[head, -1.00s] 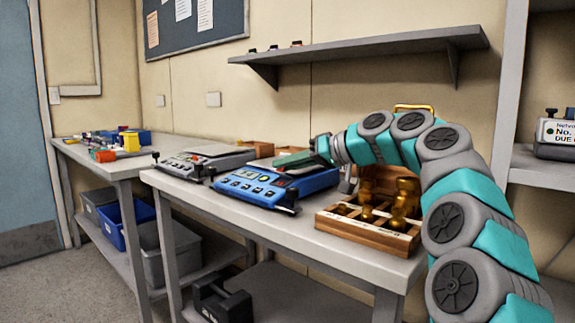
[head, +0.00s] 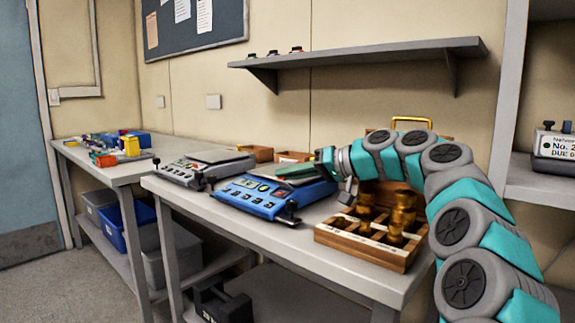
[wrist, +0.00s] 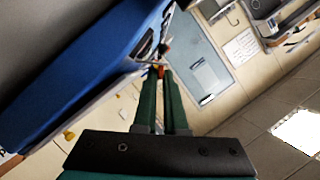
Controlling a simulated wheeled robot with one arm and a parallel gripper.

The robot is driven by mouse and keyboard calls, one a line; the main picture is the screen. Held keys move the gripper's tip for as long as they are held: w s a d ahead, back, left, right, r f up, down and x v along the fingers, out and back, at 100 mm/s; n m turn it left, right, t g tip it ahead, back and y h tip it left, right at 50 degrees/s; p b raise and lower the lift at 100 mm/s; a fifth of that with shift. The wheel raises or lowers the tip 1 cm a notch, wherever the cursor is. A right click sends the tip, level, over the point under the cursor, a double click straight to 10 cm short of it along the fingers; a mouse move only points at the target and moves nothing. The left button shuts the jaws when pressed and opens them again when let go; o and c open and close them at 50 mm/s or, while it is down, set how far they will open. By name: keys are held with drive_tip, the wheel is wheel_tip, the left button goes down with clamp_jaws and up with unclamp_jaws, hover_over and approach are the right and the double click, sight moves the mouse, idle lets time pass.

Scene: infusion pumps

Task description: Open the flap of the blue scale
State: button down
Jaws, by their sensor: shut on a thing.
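The blue scale (head: 262,197) stands on the grey bench in the head view, with a keypad on its sloping front and a grey plate behind. Its blue side (wrist: 75,85) fills the left of the wrist view. My gripper (head: 285,170) reaches over the scale's back right part from the right, its green fingers low over the top. In the wrist view my gripper (wrist: 160,76) has its two fingers close together, beside the scale's end. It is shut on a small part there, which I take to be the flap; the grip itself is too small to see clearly.
A grey scale (head: 200,168) stands close to the left. A wooden box with brass weights (head: 370,243) is on the right, under my arm. Small wooden boxes (head: 293,157) stand behind. A wall shelf (head: 360,49) hangs above.

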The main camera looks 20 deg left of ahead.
sight(290, 187)
drive_tip(key=shift+w, duration=0.1)
drive_tip(key=c, duration=1)
unclamp_jaws()
drive_tip(key=shift+r, duration=0.1)
drive_tip(key=shift+r, duration=1.6)
drive_tip(key=shift+s+d+r+b, duration=0.25)
drive_tip(key=shift+s+d+b, duration=0.2)
drive_tip(key=shift+s+d, duration=1.4)
drive_tip(key=shift+s+d+r+b, duration=0.35)
drive_tip(key=shift+s+d, duration=0.55)
drive_tip(key=shift+s, duration=1.85)
drive_tip(key=shift+s+d+r+b, duration=0.2)
drive_tip(key=shift+s+d+b, duration=0.3)
drive_tip(key=shift+s+d, duration=1.35)
drive_tip(key=shift+s+a, duration=0.45)
drive_tip(key=shift+a, duration=0.05)
